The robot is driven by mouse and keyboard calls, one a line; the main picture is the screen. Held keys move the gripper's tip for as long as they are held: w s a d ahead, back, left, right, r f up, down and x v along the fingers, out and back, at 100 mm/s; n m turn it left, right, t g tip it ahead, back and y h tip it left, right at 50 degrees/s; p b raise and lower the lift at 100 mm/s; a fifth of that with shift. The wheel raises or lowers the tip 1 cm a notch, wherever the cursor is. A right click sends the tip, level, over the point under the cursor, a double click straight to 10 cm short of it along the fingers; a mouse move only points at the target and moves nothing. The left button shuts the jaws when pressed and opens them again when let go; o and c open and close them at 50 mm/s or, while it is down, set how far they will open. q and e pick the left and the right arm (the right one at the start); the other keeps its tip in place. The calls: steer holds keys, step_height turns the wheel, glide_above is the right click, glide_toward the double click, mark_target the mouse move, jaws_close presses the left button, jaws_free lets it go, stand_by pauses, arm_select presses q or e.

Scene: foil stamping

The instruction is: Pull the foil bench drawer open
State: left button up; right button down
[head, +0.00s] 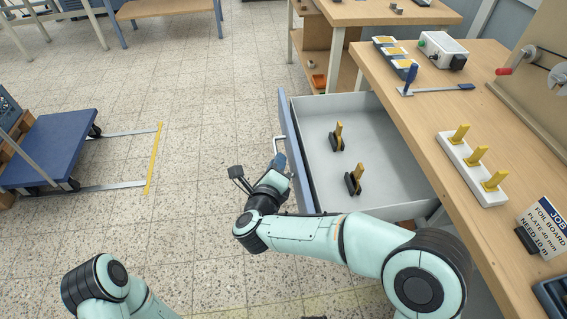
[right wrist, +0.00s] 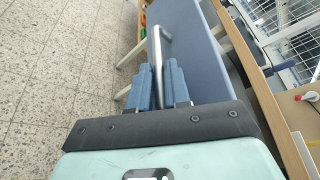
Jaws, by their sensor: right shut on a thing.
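The bench drawer (head: 375,133) stands pulled out from the wooden bench, with its blue front panel (head: 292,150) facing left. Its grey inside holds two stamps (head: 354,178) with wooden handles and black bases. A metal bar handle (head: 278,146) is on the drawer front; it also shows in the right wrist view (right wrist: 157,50). My right gripper (head: 279,164) is at the drawer front, its blue fingers shut on the handle, one on each side of the bar in the right wrist view. My left arm shows at the bottom left, but its gripper is out of view.
The bench top (head: 440,105) bears a white holder (head: 472,168) with yellow-handled pieces, a blue-handled lever (head: 410,78), a white box (head: 443,48) and a job sign (head: 544,228). A blue cart (head: 45,148) stands at the left.

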steer(key=c, duration=1.2)
jaws_free()
steer(key=shift+o, duration=0.2)
arm_select(q)
steer(key=shift+t, duration=0.6)
steer(key=w+r+p, duration=0.2)
steer(key=w+r, duration=0.1)
steer(key=shift+w+d+r, duration=0.1)
steer(key=shift+d+r, duration=0.2)
steer(key=shift+d, duration=0.05)
arm_select(e)
steer(key=v, duration=1.3)
steer(key=shift+s, duration=0.15)
